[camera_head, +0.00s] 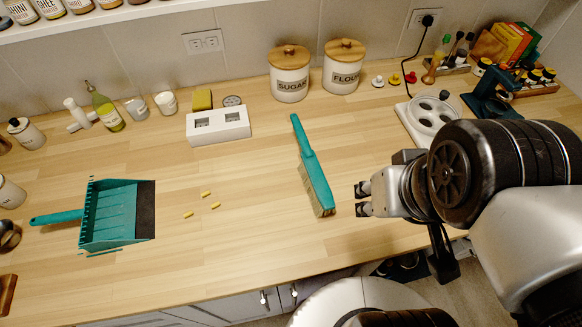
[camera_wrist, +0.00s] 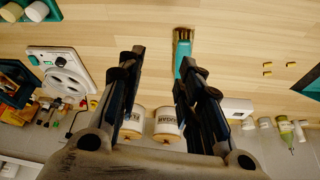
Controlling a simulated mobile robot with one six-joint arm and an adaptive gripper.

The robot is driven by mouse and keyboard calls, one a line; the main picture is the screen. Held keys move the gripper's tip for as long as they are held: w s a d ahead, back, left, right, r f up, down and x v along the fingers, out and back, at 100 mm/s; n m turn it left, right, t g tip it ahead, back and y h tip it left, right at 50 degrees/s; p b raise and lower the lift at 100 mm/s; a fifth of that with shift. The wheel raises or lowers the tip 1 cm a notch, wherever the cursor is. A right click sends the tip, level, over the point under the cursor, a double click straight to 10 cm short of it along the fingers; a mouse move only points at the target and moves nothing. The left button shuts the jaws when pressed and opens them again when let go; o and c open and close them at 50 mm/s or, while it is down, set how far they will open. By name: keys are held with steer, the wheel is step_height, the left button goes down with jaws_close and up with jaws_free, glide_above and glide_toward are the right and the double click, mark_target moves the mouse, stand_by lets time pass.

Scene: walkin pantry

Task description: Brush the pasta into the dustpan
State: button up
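A teal brush (camera_head: 314,170) with pale bristles lies on the wooden counter, left of my gripper (camera_head: 362,199). It also shows in the wrist view (camera_wrist: 182,52), its bristle end toward the top of the picture, beyond the fingers. My gripper (camera_wrist: 160,65) is open and empty, its fingers apart and not touching the brush. Several small yellow pasta pieces (camera_head: 206,194) lie on bare counter left of the brush; they also show in the wrist view (camera_wrist: 267,69). The teal dustpan (camera_head: 110,215) lies at the left, its dark lip facing the pasta and its handle pointing left.
A white box (camera_head: 218,126), sugar canister (camera_head: 290,77) and flour canister (camera_head: 343,67) stand behind the brush. A white round-dished appliance (camera_head: 426,115) stands right, behind my arm. Bottles and cups line the back left. Counter between brush and dustpan is clear apart from pasta.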

steer(key=shift+a, duration=0.1)
steer(key=shift+o, duration=1)
steer(key=w+r+p, duration=0.4)
steer(key=shift+a+r+g, duration=0.3)
steer(key=shift+r+g, duration=0.05)
steer(key=shift+g, duration=0.05)
steer(key=w+a+r+n+g+p, duration=0.1)
steer(key=w+a+r+p, duration=0.1)
steer(key=w+p, duration=0.45)
steer(key=w+a+r+n+g+p, duration=0.15)
steer(key=w+p, duration=0.25)
steer(key=w, duration=0.6)
steer(key=w+a+f+g+p, duration=0.1)
steer(key=w+a+f+p, duration=0.1)
steer(key=w+f+p, duration=0.1)
steer(key=w+a+f+g+p, duration=0.1)
steer(key=w+a+f+p, duration=0.1)
steer(key=f, duration=0.4)
steer(key=w+a+f+g+p, duration=0.1)
steer(key=w+a+f+p, duration=0.2)
steer(key=p, duration=0.3)
steer(key=shift+w+f+n+p, duration=0.25)
steer(key=shift+w+f+p, duration=0.1)
steer(key=shift+w+f, duration=0.45)
steer(key=shift+a+f, duration=0.1)
steer(key=shift+f, duration=0.2)
